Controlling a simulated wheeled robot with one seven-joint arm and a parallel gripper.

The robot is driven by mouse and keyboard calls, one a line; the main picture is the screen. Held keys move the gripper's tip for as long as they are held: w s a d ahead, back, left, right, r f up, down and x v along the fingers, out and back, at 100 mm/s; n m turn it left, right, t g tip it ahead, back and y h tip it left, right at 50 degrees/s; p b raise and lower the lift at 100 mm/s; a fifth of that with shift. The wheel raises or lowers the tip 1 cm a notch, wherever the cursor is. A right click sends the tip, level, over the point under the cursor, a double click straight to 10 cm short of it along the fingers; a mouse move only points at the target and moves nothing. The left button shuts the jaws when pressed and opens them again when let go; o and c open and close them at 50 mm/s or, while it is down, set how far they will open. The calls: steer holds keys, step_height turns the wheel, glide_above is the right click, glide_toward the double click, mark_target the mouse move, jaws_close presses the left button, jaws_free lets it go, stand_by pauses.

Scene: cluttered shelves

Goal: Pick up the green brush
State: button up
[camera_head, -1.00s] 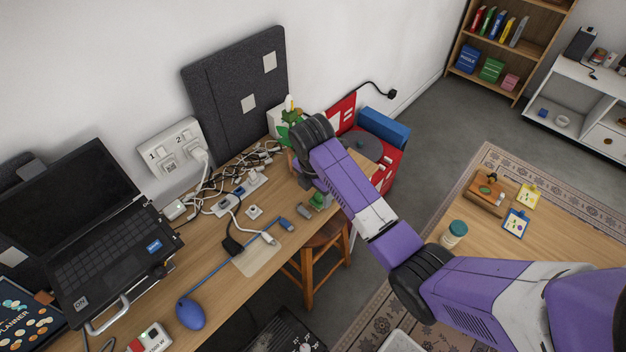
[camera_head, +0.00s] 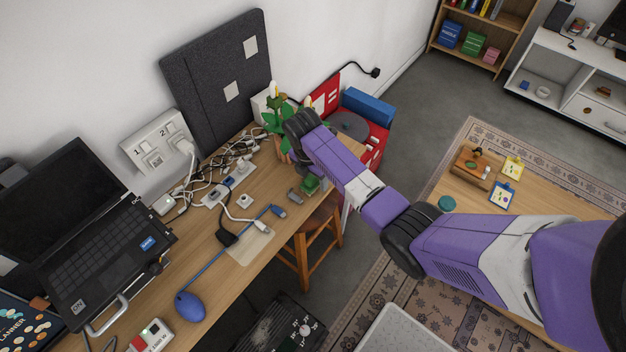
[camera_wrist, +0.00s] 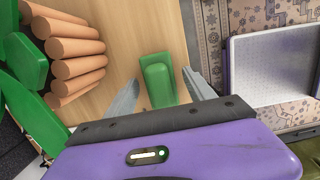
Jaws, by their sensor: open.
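The green brush (camera_wrist: 157,78) lies on the wooden desk in the wrist view, near the desk's edge. It also shows as a small green shape in the head view (camera_head: 310,184). My gripper (camera_wrist: 160,82) is open, with one grey finger to each side of the brush. The brush's near end is close to the gripper body, which may hide part of it. I cannot tell whether the fingers touch it. In the head view, my arm hides much of the surroundings of the gripper.
Brown cylinders (camera_wrist: 75,50) and green leaf-like parts (camera_wrist: 22,62) stand close left of my gripper. A tangle of cables with a power strip (camera_head: 228,187) and a laptop (camera_head: 85,225) occupy the desk. A wooden stool (camera_head: 308,240) stands by the desk edge.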

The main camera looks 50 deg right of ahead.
jaws_close()
steer(key=shift+r, duration=0.1)
step_height(320, 180, up, 20)
steer(key=p, duration=0.4)
stand_by(0.3)
